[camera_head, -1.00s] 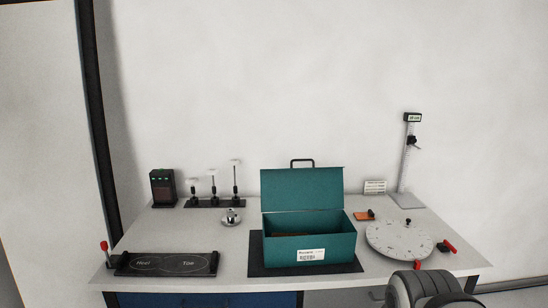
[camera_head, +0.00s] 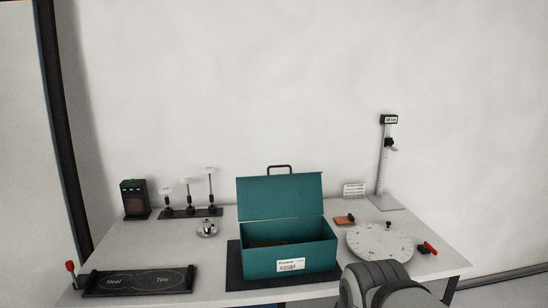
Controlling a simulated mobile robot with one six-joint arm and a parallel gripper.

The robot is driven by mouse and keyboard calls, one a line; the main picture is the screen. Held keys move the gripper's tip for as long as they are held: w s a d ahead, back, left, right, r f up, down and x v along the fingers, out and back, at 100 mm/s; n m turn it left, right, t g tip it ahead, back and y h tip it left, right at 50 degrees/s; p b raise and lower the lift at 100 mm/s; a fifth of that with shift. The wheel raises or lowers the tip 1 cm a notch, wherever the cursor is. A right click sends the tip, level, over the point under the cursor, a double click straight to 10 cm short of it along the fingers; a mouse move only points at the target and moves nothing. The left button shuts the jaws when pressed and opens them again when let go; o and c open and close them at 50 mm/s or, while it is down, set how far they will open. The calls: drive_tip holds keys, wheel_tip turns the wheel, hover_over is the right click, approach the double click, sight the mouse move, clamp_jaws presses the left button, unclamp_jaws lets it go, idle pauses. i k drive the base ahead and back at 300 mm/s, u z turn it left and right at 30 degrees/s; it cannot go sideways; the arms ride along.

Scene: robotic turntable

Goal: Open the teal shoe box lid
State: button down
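The teal shoe box (camera_head: 262,268) stands on a dark mat (camera_head: 235,284) in the middle of the white table. Its lid (camera_head: 281,196) is raised at the back, upright and leaning slightly rearward, with a dark handle (camera_head: 279,168) on its top edge. The box's inside shows, with something brown in it that I cannot make out. A white label (camera_head: 291,265) is on the box front. Part of my arm shows at the bottom right, in front of the table. My gripper is not in view.
A round white turntable (camera_head: 379,243) is right of the box, with a red-handled piece (camera_head: 428,248) beside it. A height gauge (camera_head: 387,165) stands behind. A black heel-toe board (camera_head: 138,281), a bell (camera_head: 207,229), several small stands (camera_head: 190,211) and a dark device (camera_head: 134,199) are at left.

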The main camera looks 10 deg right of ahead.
sight(290, 195)
drive_tip(key=i, duration=1.45)
drive_tip(key=u, duration=0.05)
